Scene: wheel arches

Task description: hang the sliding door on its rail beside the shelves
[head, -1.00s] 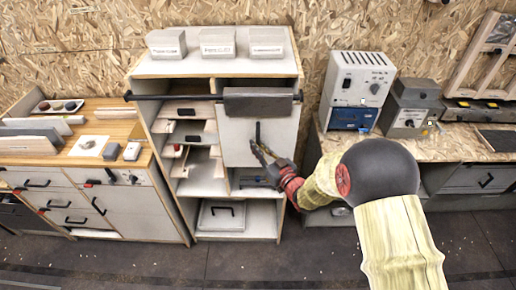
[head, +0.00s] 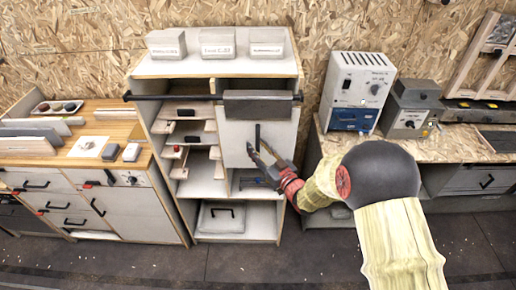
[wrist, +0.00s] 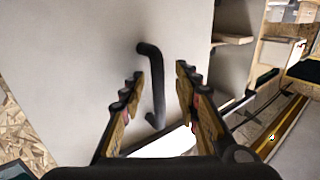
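The sliding door (head: 237,143) is a pale panel in front of the right half of the shelf unit. Its dark top strip (head: 258,104) overlaps the black rail (head: 175,97); I cannot tell whether it bears on it. The door's black upright handle (head: 257,137) also shows in the wrist view (wrist: 157,85). My gripper (head: 259,151) is at the handle's lower end. In the wrist view my gripper (wrist: 160,78) is open, one finger on each side of the handle, with gaps on both sides. The shelves (head: 205,187) show left of and below the door.
White boxes (head: 217,43) stand on top of the unit. A drawer bench (head: 120,210) is at left. A workbench (head: 445,146) with a grey-blue device (head: 355,88) is at right, close to my arm. The floor (head: 230,265) in front is clear.

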